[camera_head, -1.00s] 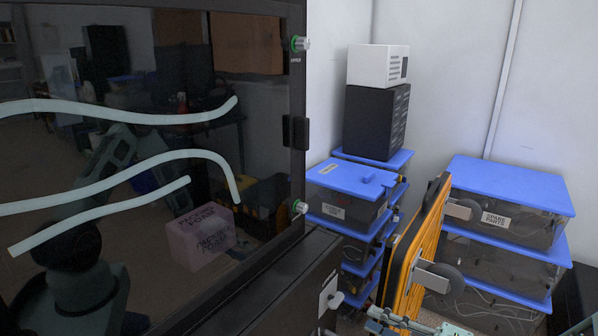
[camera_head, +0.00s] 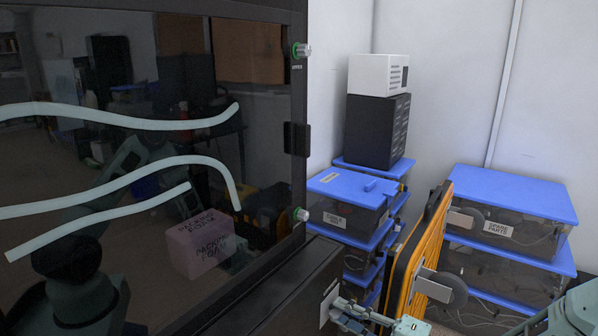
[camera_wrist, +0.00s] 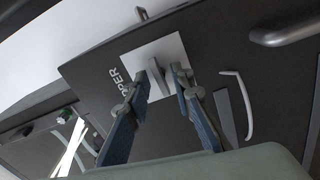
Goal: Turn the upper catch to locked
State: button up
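The upper catch (camera_wrist: 159,66) is a grey lever standing out from a white square plate on a dark panel. Lettering beside the plate is partly cut off and reads like "UPPER". In the head view the white plate (camera_head: 327,304) shows edge-on on the dark cabinet's side, with its lever hidden by my gripper (camera_head: 350,312). In the wrist view my gripper (camera_wrist: 162,78) is open, its two fingertips on either side of the lever. I cannot tell whether either finger touches it.
An orange-edged panel (camera_head: 417,255) stands right of my gripper. Blue-lidded bins (camera_head: 515,192) stand behind. The wrist view shows a grey bar handle (camera_wrist: 285,32).

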jog(key=shift+d, duration=0.1)
dwell(0.4)
jog(key=shift+p+v, duration=0.65)
jog(key=shift+v, duration=0.35)
jog(key=shift+s+d, duration=0.15)
jog(key=n+p, duration=0.1)
jog(key=n, duration=0.4)
jog(key=n+b, duration=0.1)
jog(key=n, duration=1.1)
jog(key=shift+n+b, duration=0.4)
